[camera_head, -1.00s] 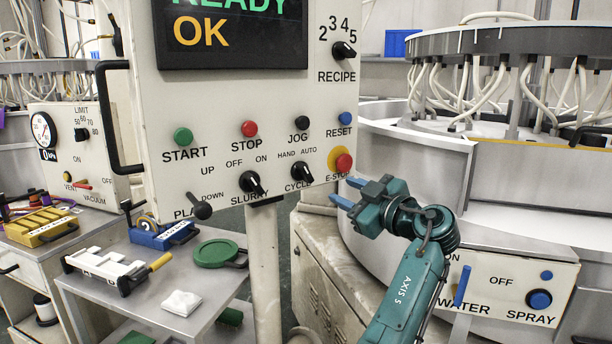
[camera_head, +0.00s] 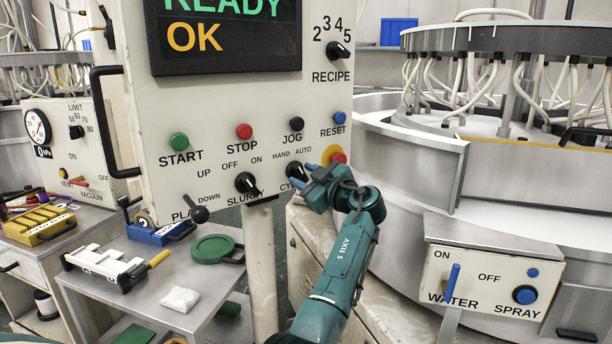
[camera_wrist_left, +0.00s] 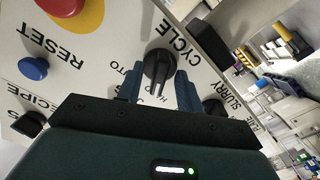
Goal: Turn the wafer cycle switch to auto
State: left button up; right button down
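The cycle switch is a black knob (camera_head: 292,169) low on the white control panel (camera_head: 230,100), under HAND and AUTO marks. In the head view it is partly hidden by my left gripper (camera_head: 309,177). In the left wrist view the knob (camera_wrist_left: 159,66) lies between the two blue fingertips of my left gripper (camera_wrist_left: 160,88). The fingers stand apart on either side of it, and I cannot tell if they touch it. The knob's handle appears to point toward HAND. My right gripper is not in view.
The red E-stop (camera_head: 338,159) on its yellow ring is close to the left gripper, partly covered. The slurry knob (camera_head: 247,183) is to the left, the blue reset button (camera_head: 339,118) above. A water and spray box (camera_head: 493,282) stands lower right.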

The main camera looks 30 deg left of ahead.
pick_arm(q)
grip_shut()
